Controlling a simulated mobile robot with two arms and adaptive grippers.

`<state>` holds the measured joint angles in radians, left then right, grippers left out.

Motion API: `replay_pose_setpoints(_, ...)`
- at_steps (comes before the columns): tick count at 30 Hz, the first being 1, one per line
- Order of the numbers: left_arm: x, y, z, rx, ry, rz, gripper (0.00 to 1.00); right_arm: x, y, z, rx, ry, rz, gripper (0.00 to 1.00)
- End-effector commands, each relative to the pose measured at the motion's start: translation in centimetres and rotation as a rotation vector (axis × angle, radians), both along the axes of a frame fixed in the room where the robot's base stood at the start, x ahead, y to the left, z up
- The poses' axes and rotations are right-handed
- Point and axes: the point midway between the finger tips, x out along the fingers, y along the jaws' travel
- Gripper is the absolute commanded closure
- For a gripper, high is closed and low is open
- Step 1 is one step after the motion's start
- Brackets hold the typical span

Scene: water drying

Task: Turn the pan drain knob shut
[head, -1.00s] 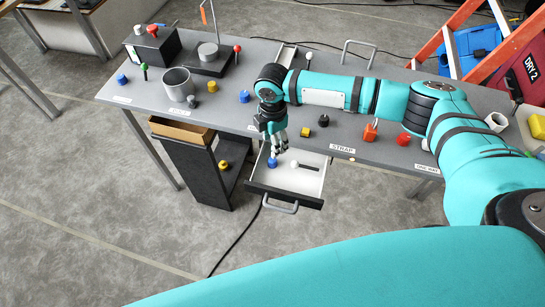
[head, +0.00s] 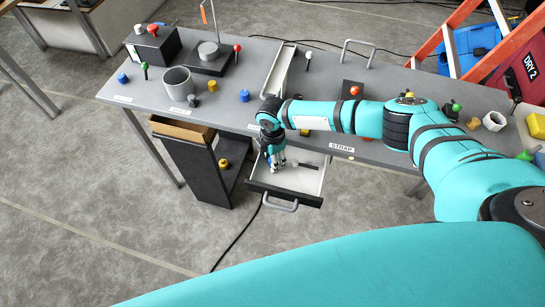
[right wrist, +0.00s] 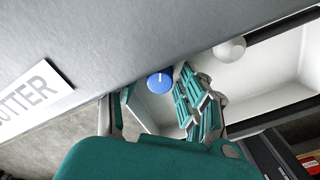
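A blue round knob (right wrist: 160,80) with a white mark on top shows in the right wrist view, near the edge of the grey table. Below it is the white inside of a pulled-out pan (head: 300,181), which has a dark rim and a grey handle in the head view. My right gripper (head: 275,160) hangs over the pan's left part and hides the blue knob there. In the right wrist view its fingers (right wrist: 158,108) are spread, with the knob beyond and between them. I cannot tell whether they touch it. My left gripper is not in view.
A white ball knob (right wrist: 230,50) is close to my right fingers. The grey table (head: 215,118) carries a metal cup (head: 178,83), another blue knob (head: 244,95) and a long tray (head: 281,72). A dark cabinet (head: 203,170) stands left of the pan.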

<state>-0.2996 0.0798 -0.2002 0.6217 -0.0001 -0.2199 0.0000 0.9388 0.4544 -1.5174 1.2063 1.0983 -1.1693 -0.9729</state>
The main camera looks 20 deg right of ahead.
Motion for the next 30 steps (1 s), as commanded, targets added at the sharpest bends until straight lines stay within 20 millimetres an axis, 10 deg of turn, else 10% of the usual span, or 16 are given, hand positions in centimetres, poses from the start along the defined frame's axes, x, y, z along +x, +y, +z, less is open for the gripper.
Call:
replay_pose_setpoints(9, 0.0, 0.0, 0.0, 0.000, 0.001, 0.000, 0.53, 0.0, 0.0, 0.0, 0.000, 0.000, 0.000, 1.00)
replay_pose_setpoints(30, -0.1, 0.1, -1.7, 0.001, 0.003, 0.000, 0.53, 0.1, -0.1, 0.1, 0.000, 0.000, 0.496, 1.00)
